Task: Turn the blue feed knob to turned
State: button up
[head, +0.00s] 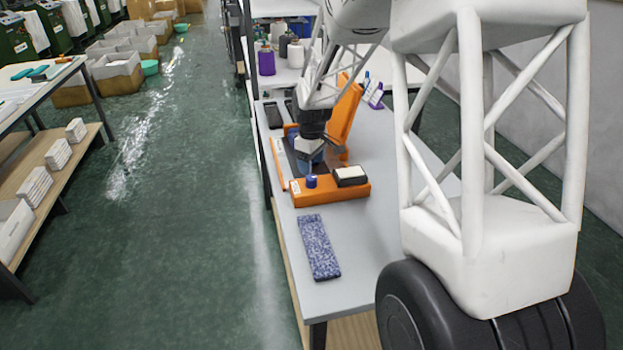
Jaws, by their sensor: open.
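An orange device (328,192) stands on the grey table, with a low orange front and a tall orange panel behind. A small blue knob (311,181) sits upright on its low front part, left of a dark block with a pale top (350,175). My gripper (311,165) points down just behind this knob in the picture. It is open, though its fingertips are small and partly hidden. Another blue part (304,148) shows at the gripper, partly covered by it. I cannot tell whether the gripper touches either blue part, or how far the knob is turned.
A speckled blue cloth strip (319,247) lies on the grey table (371,230) in front of the device. A dark flat object (273,116) lies at the table's far left. Bottles and cones (267,59) stand behind. The table front is mostly clear.

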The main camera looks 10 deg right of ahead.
aim_at(311, 177)
jog(key=shift+f, duration=3.15)
jog(key=shift+c, duration=0.3)
jog(key=c, duration=0.9)
jog(key=shift+o, duration=0.2)
